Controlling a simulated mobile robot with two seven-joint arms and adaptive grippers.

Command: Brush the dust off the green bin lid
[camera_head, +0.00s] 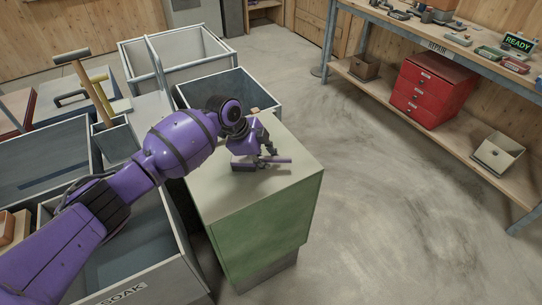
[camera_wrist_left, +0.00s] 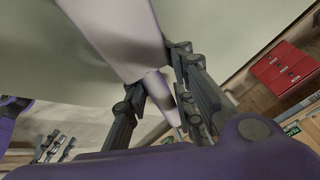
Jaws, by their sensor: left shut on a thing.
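The green bin (camera_head: 265,235) stands at the middle, its flat lid (camera_head: 290,172) pale grey-green on top. I cannot make out separate dust patches on it. My left gripper (camera_head: 266,150) is over the lid, shut on a purple brush (camera_head: 244,163). The brush's thin handle points right in the head view, and its block end is low over the lid; whether it touches cannot be told. In the left wrist view the fingers (camera_wrist_left: 160,88) close around the pale purple handle (camera_wrist_left: 157,86), with the lid surface (camera_wrist_left: 215,30) behind.
Grey open bins (camera_head: 180,62) stand behind and left of the green bin, and a SOAK bin (camera_head: 165,285) is at front left. A wooden-handled tool (camera_head: 85,80) sticks up at left. A repair bench (camera_head: 425,35) with red drawers (camera_head: 434,90) stands right. Floor between is clear.

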